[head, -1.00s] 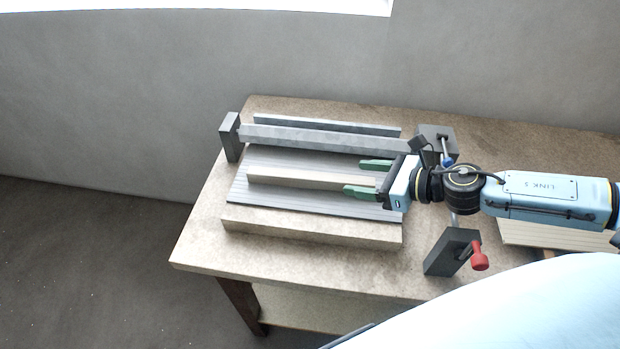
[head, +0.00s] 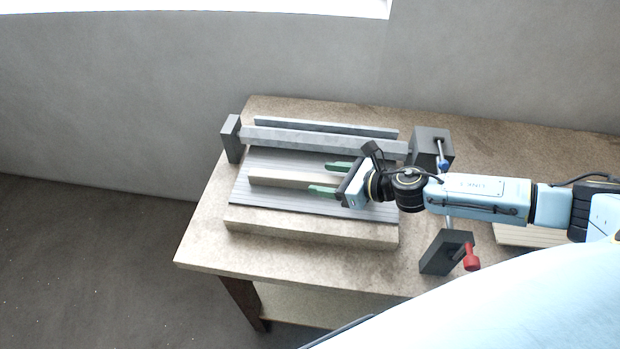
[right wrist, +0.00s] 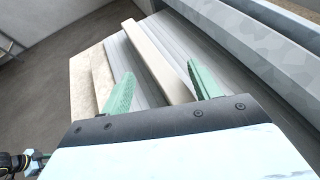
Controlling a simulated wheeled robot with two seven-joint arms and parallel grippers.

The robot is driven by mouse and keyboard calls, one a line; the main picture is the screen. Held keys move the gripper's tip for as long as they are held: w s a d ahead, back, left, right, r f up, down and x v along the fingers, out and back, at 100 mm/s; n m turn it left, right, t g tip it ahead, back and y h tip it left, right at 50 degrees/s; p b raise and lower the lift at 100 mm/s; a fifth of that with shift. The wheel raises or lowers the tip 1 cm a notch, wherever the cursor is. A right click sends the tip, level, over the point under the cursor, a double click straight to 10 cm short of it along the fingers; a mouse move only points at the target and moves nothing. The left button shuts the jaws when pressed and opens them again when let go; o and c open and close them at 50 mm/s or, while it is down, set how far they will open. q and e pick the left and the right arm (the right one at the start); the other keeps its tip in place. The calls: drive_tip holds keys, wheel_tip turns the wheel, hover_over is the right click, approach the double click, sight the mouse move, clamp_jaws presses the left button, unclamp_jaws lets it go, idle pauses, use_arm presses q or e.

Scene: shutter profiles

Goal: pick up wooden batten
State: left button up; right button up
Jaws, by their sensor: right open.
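The wooden batten (head: 280,181) is a pale, narrow bar lying lengthwise on a grey ribbed panel (head: 240,193). In the right wrist view the batten (right wrist: 158,62) runs away from me between the two green fingers. My right gripper (head: 325,178) is open near the batten's right part, one finger on either side of it. The fingers look apart from the batten; their exact height above it is hard to judge. The batten's right end is hidden behind the gripper in the head view. My left gripper is not in view.
A grey metal bar (head: 320,142) lies behind, between a dark block (head: 231,138) and another dark block (head: 431,146). A clamp with a red knob (head: 471,258) stands at right. The table's front left is clear.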

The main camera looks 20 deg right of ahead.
sight(310, 181)
drive_tip(key=shift+x, duration=1.35)
drive_tip(key=shift+s, duration=0.1)
drive_tip(key=shift+c, duration=0.4)
drive_tip(key=shift+f, duration=0.1)
drive_tip(key=c, duration=1)
drive_tip(key=shift+c, duration=0.2)
